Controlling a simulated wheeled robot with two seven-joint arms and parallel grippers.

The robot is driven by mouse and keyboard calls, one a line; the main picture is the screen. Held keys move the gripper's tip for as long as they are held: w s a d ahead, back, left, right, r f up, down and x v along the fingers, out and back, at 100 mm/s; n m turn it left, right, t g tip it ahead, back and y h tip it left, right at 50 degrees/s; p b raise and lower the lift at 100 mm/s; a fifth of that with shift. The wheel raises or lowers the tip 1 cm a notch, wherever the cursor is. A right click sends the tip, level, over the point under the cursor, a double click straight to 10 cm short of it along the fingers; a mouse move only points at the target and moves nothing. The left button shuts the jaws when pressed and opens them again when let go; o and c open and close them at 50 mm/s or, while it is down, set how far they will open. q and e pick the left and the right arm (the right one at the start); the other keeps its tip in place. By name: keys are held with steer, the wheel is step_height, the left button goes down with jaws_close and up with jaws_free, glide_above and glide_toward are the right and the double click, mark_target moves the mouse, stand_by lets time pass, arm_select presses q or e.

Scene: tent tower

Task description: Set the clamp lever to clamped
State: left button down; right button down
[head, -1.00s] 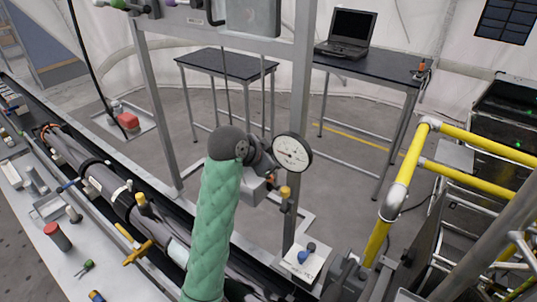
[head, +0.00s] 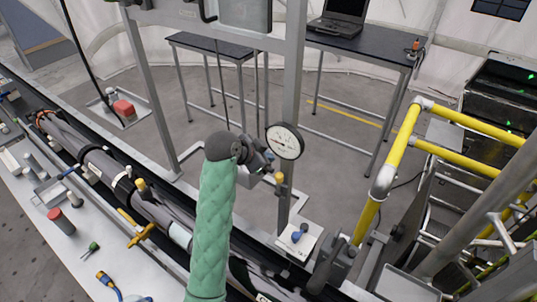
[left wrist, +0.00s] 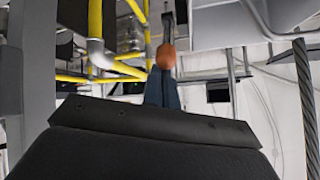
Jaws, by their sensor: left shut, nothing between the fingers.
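My left gripper (head: 266,172) is at the end of the green-sleeved arm, close to the upright post and just below a round white dial gauge (head: 285,141). It is shut and empty. A small orange-yellow knob (head: 279,178) shows beside the gripper, under the gauge. In the left wrist view an orange-brown knob (left wrist: 166,57) stands just beyond my shut fingers (left wrist: 162,92); I cannot tell whether they touch. A dark lever (head: 326,266) stands on a grey block at lower right. I cannot tell for certain which part is the clamp lever, or its setting. My right gripper is not in view.
A long dark pipe (head: 152,207) with yellow-handled fittings runs along the bench at left. Yellow railings (head: 404,148) stand at right. A grey post (head: 292,85) rises behind the gripper. Tables (head: 345,48) stand at the back, with open floor before them.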

arm_select(q)
steer(key=shift+f+b, duration=0.2)
steer(key=shift+b, duration=0.4)
steer(key=shift+s+a+r+t+h+b, duration=0.1)
steer(key=shift+s+a+t+h+b, duration=0.05)
steer(key=shift+s+t+h+b, duration=0.2)
steer(key=shift+w, duration=0.1)
steer(key=shift+t+b, duration=0.25)
steer(key=shift+b, duration=0.2)
